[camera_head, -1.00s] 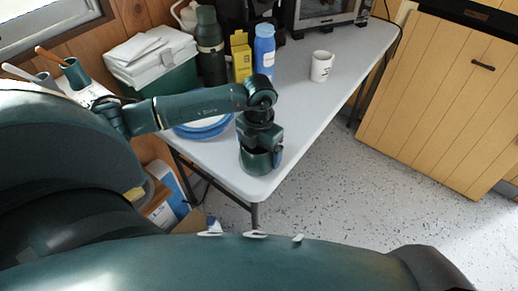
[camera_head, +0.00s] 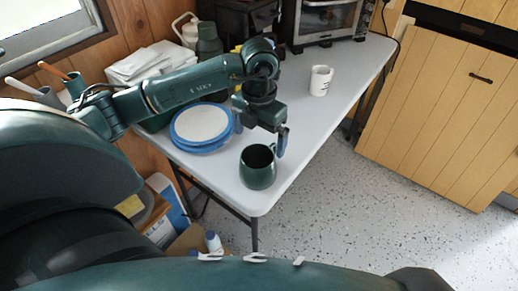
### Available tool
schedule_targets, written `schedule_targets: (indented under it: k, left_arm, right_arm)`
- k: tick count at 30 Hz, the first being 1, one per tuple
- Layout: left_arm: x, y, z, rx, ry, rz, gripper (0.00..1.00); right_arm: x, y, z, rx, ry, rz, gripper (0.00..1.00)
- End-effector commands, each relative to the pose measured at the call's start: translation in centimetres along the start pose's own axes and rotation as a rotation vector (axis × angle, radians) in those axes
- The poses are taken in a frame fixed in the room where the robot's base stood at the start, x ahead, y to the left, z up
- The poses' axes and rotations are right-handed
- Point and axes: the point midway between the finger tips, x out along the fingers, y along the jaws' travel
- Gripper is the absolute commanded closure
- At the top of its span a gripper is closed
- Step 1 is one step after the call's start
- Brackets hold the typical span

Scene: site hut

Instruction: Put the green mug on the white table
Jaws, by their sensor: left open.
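The green mug (camera_head: 258,172) stands upright on the white table (camera_head: 300,130), close to the table's near corner. Its dark opening faces up and it touches nothing but the tabletop. My left gripper (camera_head: 261,140) is open and empty, just above and behind the mug in the picture. Its fingers point down, and one bluish fingertip overlaps the view near the mug's right rim; I cannot tell how small the gap is. My right gripper is not in view.
A blue-rimmed plate stack (camera_head: 202,124) lies left of the gripper. A white mug (camera_head: 320,80) stands farther back, before a toaster oven (camera_head: 328,20). My left arm partly hides bottles at the back. Bare tabletop lies right of the green mug.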

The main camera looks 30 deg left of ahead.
Motion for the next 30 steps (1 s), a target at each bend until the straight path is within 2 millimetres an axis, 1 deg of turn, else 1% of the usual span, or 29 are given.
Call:
schedule_targets:
  k: [1,4,5,7,8,10,11,12,13,14,15,16,17,18,20,21,22,23,24,26,27,29,30]
  left_arm:
    - [-0.6,0.0,0.0,0.000,-0.001,0.000,0.00]
    - [-1.1,-0.3,-0.1,0.005,0.001,-0.012,0.00]
    - [-1.0,-0.8,-0.2,0.013,0.005,-0.029,0.00]
    - [-0.2,-2.9,-0.8,0.050,0.020,-0.115,0.00]
    - [0.3,-4.4,-1.2,0.071,0.029,-0.175,0.00]
    - [1.5,-9.1,-2.8,0.127,0.055,-0.379,0.00]
    - [1.7,-11.6,-3.7,0.147,0.065,-0.494,0.00]
    - [1.5,-15.3,-5.1,0.162,0.080,-0.673,0.00]
    - [0.9,-18.0,-6.2,0.157,0.091,-0.824,0.00]
    - [-0.1,-20.4,-7.0,0.138,0.097,-0.977,0.00]
    - [-1.8,-23.0,-7.8,0.088,0.100,-1.172,0.00]
    - [-3.1,-24.5,-8.2,0.033,0.101,-1.312,0.00]
    - [-4.5,-25.5,-8.2,-0.038,0.098,-1.445,0.00]
    - [-6.2,-26.2,-7.9,-0.156,0.092,-1.610,0.00]
    - [-8.1,-26.0,-6.8,-0.381,0.080,-1.822,0.00]
    - [-8.5,-25.2,-5.7,-0.562,0.072,-1.935,0.00]
    - [-8.4,-24.3,-4.9,-0.712,0.065,-2.002,0.00]
    - [-7.9,-23.2,-4.2,-0.872,0.061,-2.052,0.00]
    - [-6.5,-21.6,-3.4,-1.097,0.060,-2.090,0.00]
    - [-3.3,-19.1,-3.0,-1.439,0.068,-2.086,0.00]
    - [-0.7,-17.7,-3.3,-1.658,0.084,-2.046,0.00]
    - [3.1,-16.2,-4.5,-1.949,0.121,-1.947,0.00]
    - [5.6,-15.5,-5.7,-2.113,0.151,-1.864,0.00]
  right_arm:
    - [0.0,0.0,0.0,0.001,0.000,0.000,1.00]
    - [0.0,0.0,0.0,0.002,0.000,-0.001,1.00]
    - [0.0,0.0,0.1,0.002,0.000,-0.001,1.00]
    - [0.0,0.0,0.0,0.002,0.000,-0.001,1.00]
    - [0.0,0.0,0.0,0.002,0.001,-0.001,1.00]
    - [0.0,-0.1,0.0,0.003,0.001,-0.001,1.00]
    - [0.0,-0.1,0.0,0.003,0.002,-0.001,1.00]
    - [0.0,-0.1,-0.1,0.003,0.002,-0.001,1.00]
    - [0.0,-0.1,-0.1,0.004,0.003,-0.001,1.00]
    - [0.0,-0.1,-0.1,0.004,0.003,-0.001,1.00]
    - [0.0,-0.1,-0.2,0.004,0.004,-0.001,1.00]
    - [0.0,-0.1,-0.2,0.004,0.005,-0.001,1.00]
    - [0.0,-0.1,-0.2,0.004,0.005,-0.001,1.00]
    - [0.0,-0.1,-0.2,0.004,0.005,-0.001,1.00]
    - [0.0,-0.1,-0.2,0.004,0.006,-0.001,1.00]
    - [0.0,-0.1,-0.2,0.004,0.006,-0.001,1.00]
    - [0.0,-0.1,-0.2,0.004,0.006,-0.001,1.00]
    - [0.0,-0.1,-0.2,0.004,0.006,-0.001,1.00]
    - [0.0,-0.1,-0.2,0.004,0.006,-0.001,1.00]
    - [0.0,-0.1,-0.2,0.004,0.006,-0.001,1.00]
    - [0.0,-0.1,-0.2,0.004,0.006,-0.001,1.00]
    - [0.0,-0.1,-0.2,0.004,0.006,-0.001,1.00]
    - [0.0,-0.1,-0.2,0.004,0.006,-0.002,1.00]
